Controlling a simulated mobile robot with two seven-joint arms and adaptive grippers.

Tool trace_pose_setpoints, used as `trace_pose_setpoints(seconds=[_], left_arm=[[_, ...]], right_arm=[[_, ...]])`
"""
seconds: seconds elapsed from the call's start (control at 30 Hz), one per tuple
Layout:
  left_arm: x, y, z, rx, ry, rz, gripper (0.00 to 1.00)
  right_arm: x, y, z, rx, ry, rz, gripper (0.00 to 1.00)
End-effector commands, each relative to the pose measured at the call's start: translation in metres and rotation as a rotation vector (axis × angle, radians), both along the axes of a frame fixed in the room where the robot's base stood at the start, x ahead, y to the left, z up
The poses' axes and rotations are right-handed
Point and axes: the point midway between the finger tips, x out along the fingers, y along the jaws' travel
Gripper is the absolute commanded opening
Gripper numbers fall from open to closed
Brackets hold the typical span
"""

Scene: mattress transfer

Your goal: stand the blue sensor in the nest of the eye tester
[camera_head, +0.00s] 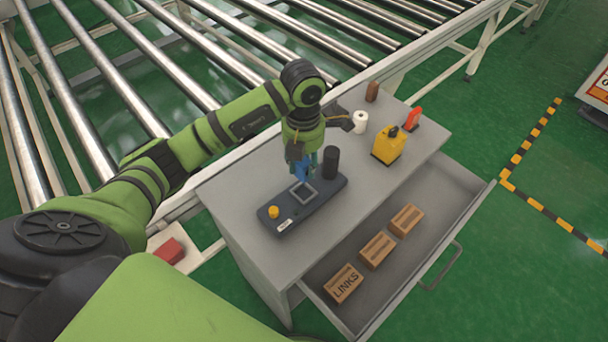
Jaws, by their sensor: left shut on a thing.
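The eye tester (318,203) is a long dark unit lying on the grey cabinet top. It has a square-rimmed nest (303,192), a yellow button (273,212) at its near left end and a black upright cylinder (331,161) towards its far right end. My left gripper (304,167) points down just behind the nest and is shut on the blue sensor (300,173). Only part of the sensor shows; the fingers hide the rest. It appears above or just behind the nest's back rim; I cannot tell the exact height. My right gripper is out of view.
A white roll (360,122), a brown block (372,91), a yellow container (389,146) and a red item (412,118) stand on the cabinet top (240,186). An open drawer (445,205) in front holds wooden boxes (377,251). A roller conveyor (190,80) lies behind.

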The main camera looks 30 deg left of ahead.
Motion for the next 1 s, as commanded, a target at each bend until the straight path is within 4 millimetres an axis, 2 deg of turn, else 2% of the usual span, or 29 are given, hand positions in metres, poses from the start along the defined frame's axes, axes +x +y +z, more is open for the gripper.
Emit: trace_pose_setpoints(seconds=[0.03, 0.1, 0.2, 0.27, 0.37, 0.5, 0.6, 0.73, 0.9, 0.93, 0.97, 1.0], left_arm=[[-0.001, -0.001, -0.008, -0.002, 0.006, 0.001, 0.0], [-0.001, 0.0, -0.02, -0.001, 0.003, 0.0, 0.0], [0.0, 0.0, -0.03, -0.001, 0.001, 0.0, 0.0], [0.0, 0.0, -0.035, -0.002, 0.001, -0.001, 0.0], [-0.001, -0.001, -0.049, -0.001, 0.003, 0.0, 0.0], [0.0, 0.0, -0.067, -0.001, 0.001, 0.0, 0.0], [0.001, 0.0, -0.071, 0.0, -0.002, -0.002, 0.0], [0.001, 0.0, -0.071, 0.0, -0.003, -0.002, 0.0], [0.0, 0.0, -0.075, 0.0, -0.002, -0.002, 0.0], [0.0, 0.0, -0.075, 0.0, -0.002, -0.002, 0.41], [0.0, 0.0, -0.074, 0.0, -0.002, -0.002, 0.53], [0.0, 0.0, -0.074, 0.001, -0.001, -0.002, 0.6]], right_arm=[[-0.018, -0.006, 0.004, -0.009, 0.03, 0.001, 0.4], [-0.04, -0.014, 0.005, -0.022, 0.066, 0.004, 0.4], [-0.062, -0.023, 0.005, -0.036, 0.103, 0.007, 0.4], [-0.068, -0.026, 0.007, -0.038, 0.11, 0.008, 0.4], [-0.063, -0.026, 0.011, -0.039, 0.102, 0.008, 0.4], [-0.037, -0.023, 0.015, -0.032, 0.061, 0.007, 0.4], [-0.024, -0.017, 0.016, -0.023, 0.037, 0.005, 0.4], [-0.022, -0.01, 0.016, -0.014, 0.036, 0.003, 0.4], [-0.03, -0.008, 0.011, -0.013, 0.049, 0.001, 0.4], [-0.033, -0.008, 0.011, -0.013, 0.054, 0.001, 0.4], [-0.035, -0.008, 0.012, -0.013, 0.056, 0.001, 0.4], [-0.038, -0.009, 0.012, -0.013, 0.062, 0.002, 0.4]])
